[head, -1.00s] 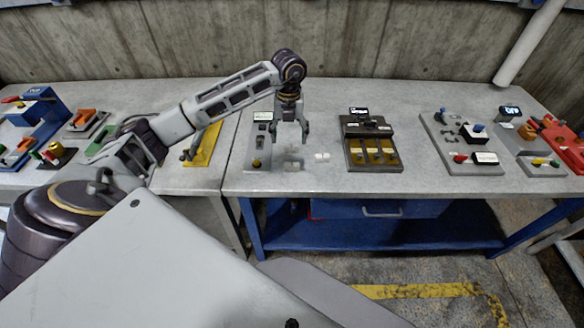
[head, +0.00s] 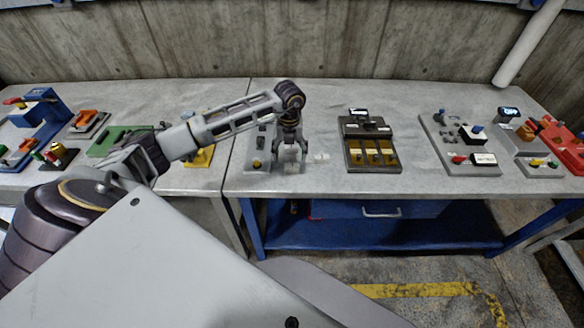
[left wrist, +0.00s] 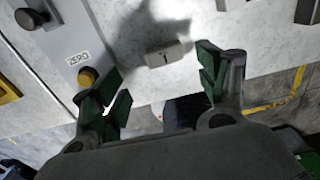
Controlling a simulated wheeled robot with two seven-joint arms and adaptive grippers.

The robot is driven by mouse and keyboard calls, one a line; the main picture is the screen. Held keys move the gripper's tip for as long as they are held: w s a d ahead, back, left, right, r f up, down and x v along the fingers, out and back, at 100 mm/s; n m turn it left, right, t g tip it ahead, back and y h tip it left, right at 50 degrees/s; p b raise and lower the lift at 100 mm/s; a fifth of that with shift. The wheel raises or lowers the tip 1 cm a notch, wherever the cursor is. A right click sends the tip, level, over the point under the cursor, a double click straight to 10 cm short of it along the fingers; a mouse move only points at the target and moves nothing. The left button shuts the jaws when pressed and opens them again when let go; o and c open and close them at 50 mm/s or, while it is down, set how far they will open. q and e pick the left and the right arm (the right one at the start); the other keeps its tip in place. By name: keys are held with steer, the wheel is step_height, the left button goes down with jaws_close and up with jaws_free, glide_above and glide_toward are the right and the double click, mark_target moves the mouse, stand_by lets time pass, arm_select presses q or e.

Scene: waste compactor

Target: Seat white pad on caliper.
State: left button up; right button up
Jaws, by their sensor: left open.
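A long grey instrument panel (head: 257,151), which looks like the caliper, lies on the bench; the left wrist view shows its ZERO label and yellow button (left wrist: 88,76). My left gripper (head: 290,165) is low over the bench just right of this panel. In the left wrist view its green-padded fingers (left wrist: 158,88) are wide apart and empty. A pale block marked "1" (left wrist: 168,54) lies on the bench ahead of the fingers, in shadow, not gripped. White pieces (head: 321,156) lie right of the gripper. I cannot tell which piece is the white pad. My right gripper is out of view.
A dark fixture with yellow-brown slots (head: 371,153) stands to the right. A grey board with knobs (head: 452,140) is farther right. A green plate (head: 112,143) and a yellow piece (head: 199,157) lie left. The bench's front edge is close to the gripper.

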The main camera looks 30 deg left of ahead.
mark_target(292, 166)
arm_select(q)
steer(key=shift+f, duration=0.35)
steer(key=shift+f, duration=0.1)
steer(key=shift+d+f, duration=0.15)
steer(key=shift+f, duration=0.25)
steer(key=f, duration=0.1)
steer(key=f+p, duration=0.1)
steer(key=f, duration=0.1)
steer(key=shift+w+d+f+p, duration=0.15)
steer(key=shift+w+f+p, duration=0.1)
steer(key=shift+p, duration=0.05)
steer(key=shift+f, duration=0.4)
steer(key=c, duration=1.2)
steer(key=shift+r, duration=0.15)
